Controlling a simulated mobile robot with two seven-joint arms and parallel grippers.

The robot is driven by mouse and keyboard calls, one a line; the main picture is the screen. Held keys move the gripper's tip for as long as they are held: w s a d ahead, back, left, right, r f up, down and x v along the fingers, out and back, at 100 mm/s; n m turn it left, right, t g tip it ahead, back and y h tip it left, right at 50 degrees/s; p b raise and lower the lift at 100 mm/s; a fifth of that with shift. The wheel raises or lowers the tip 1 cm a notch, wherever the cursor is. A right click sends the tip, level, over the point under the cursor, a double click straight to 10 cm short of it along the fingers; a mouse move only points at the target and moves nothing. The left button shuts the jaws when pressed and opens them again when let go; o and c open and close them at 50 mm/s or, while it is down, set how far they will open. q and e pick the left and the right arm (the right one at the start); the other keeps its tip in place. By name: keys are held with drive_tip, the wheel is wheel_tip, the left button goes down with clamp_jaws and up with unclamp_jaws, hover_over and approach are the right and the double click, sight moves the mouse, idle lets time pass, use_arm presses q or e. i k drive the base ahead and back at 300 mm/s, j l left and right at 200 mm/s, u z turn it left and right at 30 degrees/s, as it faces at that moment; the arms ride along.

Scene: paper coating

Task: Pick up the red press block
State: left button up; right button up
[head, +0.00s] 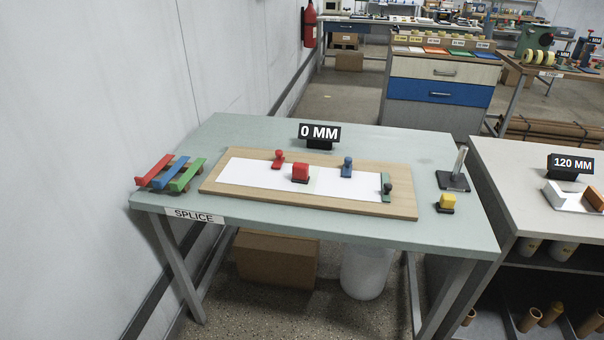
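A red block with a dark base (300,173) sits upright on the white paper near the middle of the wooden board (240,194). A smaller red piece with a round knob (278,158) stands behind it to the left, at the paper's back edge. The frame does not show for certain which of the two is the press block. The board lies on the grey-green table (400,233) labelled SPLICE. Neither of my grippers is in view.
A blue knobbed piece (347,167) and a dark-knobbed green piece (387,188) are on the board. Red, blue and green bars (171,172) lie at the table's left. A yellow block (447,202) and a metal post (459,163) stand right. A "0 MM" sign (320,133) stands behind.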

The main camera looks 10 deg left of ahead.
sight(300, 170)
drive_tip(key=i+j+u, duration=0.45)
drive_tip(key=i+u, duration=0.25)
drive_tip(key=i+j+u, duration=0.1)
drive_tip(key=u, duration=0.25)
drive_tip(key=i, duration=0.1)
